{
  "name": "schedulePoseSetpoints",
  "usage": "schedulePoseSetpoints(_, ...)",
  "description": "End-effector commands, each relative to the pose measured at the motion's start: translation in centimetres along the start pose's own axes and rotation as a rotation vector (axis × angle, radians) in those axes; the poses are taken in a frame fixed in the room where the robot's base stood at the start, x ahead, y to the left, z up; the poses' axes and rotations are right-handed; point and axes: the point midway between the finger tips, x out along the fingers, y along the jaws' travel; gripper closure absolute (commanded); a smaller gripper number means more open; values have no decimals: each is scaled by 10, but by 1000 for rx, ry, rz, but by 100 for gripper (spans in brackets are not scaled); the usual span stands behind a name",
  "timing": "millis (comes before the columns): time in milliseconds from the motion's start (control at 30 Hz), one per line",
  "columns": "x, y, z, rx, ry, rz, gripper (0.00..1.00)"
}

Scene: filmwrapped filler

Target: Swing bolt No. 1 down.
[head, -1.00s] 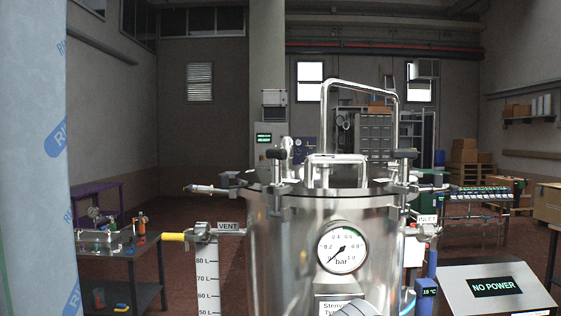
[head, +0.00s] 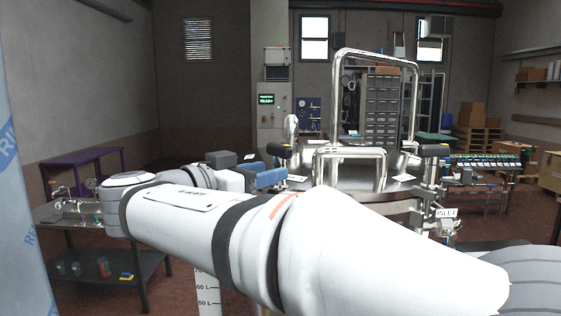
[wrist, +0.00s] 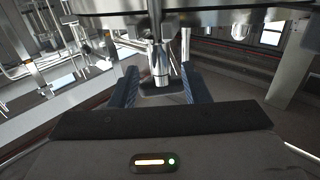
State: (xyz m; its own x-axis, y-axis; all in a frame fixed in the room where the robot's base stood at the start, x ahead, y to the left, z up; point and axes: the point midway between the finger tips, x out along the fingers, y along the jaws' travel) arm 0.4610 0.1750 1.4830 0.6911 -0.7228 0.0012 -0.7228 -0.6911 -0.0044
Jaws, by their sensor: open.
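The steel vessel's lid (head: 340,192) shows behind my arm, with a tall bent-tube handle on it. My gripper (head: 262,178), with blue fingers, is at the left side of the lid rim. In the wrist view my gripper (wrist: 160,88) is open, one finger on each side of a steel rod with a thick cylindrical end (wrist: 161,64). This looks like a swing bolt standing out from the rim; its number is not readable. Contact with the fingers cannot be told. Black-knobbed bolts stand upright at the rim, one left (head: 279,150) and one right (head: 434,150).
My arm crosses the front and hides most of the vessel body and gauge. A dark side table (head: 110,262) with fittings stands at the left, a purple table (head: 85,163) behind it. A pale wrapped column (head: 22,220) is at the left edge. The INLET fitting (head: 447,213) is at the right.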

Motion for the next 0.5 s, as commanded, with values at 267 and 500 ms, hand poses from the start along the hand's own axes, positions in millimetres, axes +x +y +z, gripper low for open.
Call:
schedulePoseSetpoints(267,38,2,-1,-3,-2,9,58)
schedulePoseSetpoints(500,42,2,1,-3,-3,8,58)
